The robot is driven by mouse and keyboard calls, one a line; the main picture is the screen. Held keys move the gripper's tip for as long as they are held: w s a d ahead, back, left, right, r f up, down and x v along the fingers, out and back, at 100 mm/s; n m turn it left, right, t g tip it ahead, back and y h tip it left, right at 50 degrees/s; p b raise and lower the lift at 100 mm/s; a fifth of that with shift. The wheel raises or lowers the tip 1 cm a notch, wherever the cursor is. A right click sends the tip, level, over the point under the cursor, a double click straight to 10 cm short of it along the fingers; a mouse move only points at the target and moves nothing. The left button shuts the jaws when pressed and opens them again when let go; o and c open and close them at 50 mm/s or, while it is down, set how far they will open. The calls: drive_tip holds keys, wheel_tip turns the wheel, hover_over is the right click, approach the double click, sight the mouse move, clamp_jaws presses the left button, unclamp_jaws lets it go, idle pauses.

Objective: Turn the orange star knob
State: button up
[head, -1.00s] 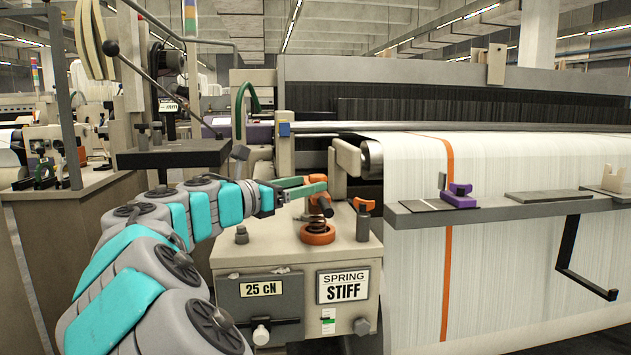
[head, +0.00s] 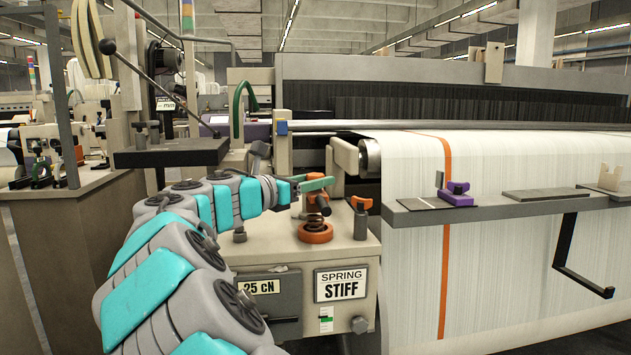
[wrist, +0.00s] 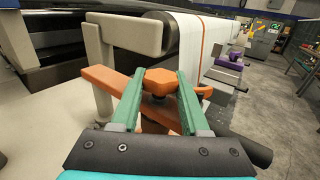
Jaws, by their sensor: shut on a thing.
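An orange knob (head: 314,198) with a faceted head sits above a dark coil spring and an orange ring (head: 316,233) on the beige machine box. In the wrist view its head (wrist: 160,80) lies between the green fingers of my gripper (wrist: 160,88), which is shut on it. An orange bar (wrist: 105,82) extends to the left under the head, and a dark cylinder (wrist: 245,151) sticks out at lower right. In the head view my gripper (head: 316,184) reaches in from the left; the fingers partly hide the head.
The box bears a SPRING STIFF label (head: 341,285) and a 25 cN label (head: 260,287). A purple clamp (head: 457,194) sits on the grey shelf (head: 480,210) before the white cloth (head: 520,265).

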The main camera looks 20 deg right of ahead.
clamp_jaws()
drive_tip(key=shift+r, duration=0.1)
drive_tip(key=shift+s+r+n+t+y+p, duration=0.15)
drive_tip(key=shift+n+t+y+p, duration=0.35)
drive_tip(key=shift+n+t+p, duration=0.45)
drive_tip(key=shift+n+t+y, duration=0.55)
drive_tip(key=shift+t+y, duration=0.05)
drive_tip(key=shift+t, duration=0.55)
drive_tip(key=shift+f, duration=0.2)
drive_tip(key=shift+w, duration=0.2)
drive_tip(key=o, duration=0.6)
unclamp_jaws()
drive_tip(key=shift+o, duration=0.2)
